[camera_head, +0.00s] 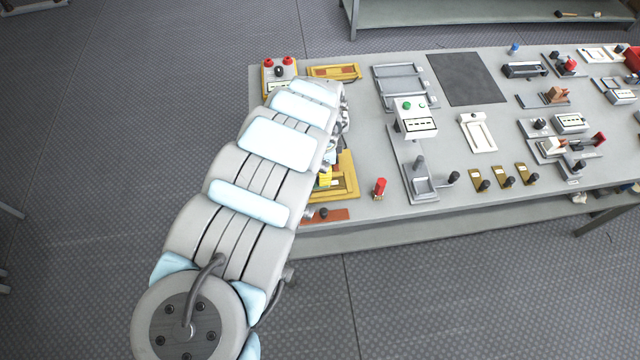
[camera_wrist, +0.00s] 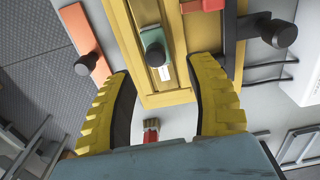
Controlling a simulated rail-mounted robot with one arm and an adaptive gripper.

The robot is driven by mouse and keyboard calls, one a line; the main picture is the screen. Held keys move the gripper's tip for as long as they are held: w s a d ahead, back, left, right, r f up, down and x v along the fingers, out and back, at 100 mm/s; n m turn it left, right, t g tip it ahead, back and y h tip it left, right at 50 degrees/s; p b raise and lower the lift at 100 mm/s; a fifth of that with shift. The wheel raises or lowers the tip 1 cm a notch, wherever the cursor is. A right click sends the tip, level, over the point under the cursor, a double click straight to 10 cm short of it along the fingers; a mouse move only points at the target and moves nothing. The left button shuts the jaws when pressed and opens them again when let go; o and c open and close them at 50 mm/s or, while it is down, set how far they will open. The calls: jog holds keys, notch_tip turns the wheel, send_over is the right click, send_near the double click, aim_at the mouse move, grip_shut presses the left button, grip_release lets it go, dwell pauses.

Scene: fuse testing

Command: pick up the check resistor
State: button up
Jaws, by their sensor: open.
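No label marks the check resistor, so I cannot tell for certain which part it is. My gripper (camera_wrist: 160,68) shows in the wrist view with its two yellow ribbed fingers wide apart and nothing held. A yellow fixture (camera_wrist: 170,98) lies beyond and between the fingertips. On it is a small green part with a black knob (camera_wrist: 154,54) and a white strip below. A small red part with a tan end (camera_wrist: 151,131) shows between the fingers, nearer the palm.
An orange-red plate (camera_wrist: 83,40) with a black knob lies left of the fixture. A grey part with a large black knob (camera_wrist: 279,33) is at right. A red-topped part (camera_head: 379,187) stands near the table's front edge. Several devices fill the table's right side.

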jog(key=f, duration=0.5)
jog(key=shift+s+a+b, duration=0.25)
jog(key=shift+s+b, duration=0.1)
jog(key=shift+b, duration=0.05)
jog(key=shift+w+a+f, duration=0.1)
jog(key=shift+f, duration=0.25)
grip_shut()
